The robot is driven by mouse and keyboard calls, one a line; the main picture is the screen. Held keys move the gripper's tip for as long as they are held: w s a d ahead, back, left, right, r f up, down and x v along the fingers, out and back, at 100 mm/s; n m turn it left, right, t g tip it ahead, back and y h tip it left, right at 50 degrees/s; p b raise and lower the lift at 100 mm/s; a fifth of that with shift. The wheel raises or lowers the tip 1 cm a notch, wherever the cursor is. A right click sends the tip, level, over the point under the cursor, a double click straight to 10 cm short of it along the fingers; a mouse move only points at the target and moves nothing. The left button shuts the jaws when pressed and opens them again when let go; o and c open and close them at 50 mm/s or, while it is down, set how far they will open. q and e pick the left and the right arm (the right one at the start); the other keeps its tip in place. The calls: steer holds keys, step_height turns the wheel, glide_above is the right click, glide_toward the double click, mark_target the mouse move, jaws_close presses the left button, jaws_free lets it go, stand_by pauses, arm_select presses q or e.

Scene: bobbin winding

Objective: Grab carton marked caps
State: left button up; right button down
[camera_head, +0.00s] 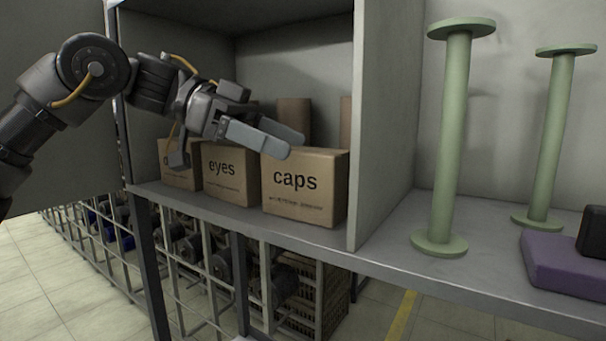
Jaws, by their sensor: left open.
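The carton marked "caps" (303,183) stands upright on the shelf, the rightmost of three labelled cartons in the cubby. The carton marked "eyes" (227,174) is to its left, and a third carton (179,171), its label partly hidden by my gripper, is further left. My left gripper (240,147) is open and empty. My right gripper is not in view.
The cubby's grey right wall (385,120) stands close beside the caps carton. Brown cartons or tubes (294,118) stand behind. Two green spools (453,140) and a purple block (566,263) are on the shelf to the right. Wire racks (200,255) are below.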

arm_select(q)
steer(key=shift+d+f, duration=0.2)
steer(key=shift+d, duration=0.4)
steer(key=shift+w+d+f, duration=0.25)
steer(key=shift+d, duration=0.15)
steer(key=shift+s+a, duration=0.1)
steer(key=shift+a, duration=0.05)
steer(key=shift+c, duration=0.4)
steer(key=shift+s+a, duration=0.1)
steer(key=shift+c, duration=1.3)
steer(key=c, duration=1.3)
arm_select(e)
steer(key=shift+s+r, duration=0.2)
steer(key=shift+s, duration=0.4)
